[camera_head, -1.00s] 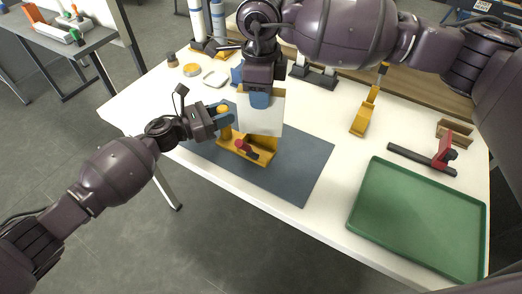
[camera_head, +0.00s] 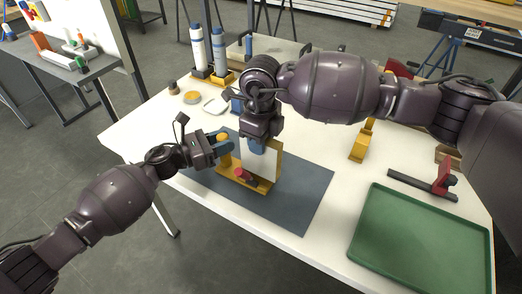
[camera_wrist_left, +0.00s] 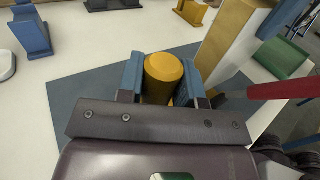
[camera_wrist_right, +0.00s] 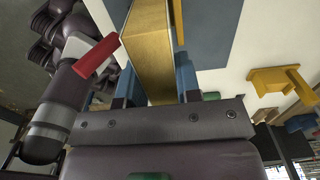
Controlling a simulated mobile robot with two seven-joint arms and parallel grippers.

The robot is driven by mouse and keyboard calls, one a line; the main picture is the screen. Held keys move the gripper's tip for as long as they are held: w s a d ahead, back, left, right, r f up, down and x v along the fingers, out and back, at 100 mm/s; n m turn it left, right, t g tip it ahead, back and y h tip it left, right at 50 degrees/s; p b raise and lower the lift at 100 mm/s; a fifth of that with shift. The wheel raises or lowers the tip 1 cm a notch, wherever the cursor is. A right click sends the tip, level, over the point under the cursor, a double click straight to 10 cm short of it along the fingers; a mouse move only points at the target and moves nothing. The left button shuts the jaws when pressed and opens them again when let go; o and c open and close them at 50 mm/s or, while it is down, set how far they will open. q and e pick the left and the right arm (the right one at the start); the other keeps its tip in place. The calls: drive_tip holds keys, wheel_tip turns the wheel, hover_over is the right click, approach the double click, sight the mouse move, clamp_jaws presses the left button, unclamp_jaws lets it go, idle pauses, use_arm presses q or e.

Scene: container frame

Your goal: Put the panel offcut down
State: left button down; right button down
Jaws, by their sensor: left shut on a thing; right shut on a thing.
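My right gripper (camera_head: 258,147) is shut on the panel offcut (camera_head: 245,162), a white-faced upright plate, and points down at its top edge. The panel stands within a yellow fixture (camera_head: 276,170) on the dark mat; its lower edge is partly hidden by a red-handled clamp (camera_head: 246,176). I cannot tell whether it rests on the base. My left gripper (camera_head: 222,142) is shut on a yellow knob (camera_wrist_left: 163,70) at the fixture's left side. In the right wrist view a tan-yellow surface (camera_wrist_right: 150,45) shows between the fingers (camera_wrist_right: 155,90).
The dark mat (camera_head: 300,205) has bare room right of the fixture. A green tray (camera_head: 420,235) lies at the table's right, with a red-and-dark clamp (camera_head: 440,180) behind it. A yellow stand (camera_head: 358,150) is under my right arm. Small items, including a yellow ring (camera_head: 192,97), sit back left.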

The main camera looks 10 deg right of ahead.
drive_tip(key=shift+f, duration=1.65)
drive_tip(key=shift+f, duration=0.15)
drive_tip(key=c, duration=0.8)
unclamp_jaws()
wheel_tip(320, 180, up, 12)
drive_tip(key=shift+r, duration=0.15)
use_arm(q)
drive_tip(key=c, duration=0.7)
unclamp_jaws()
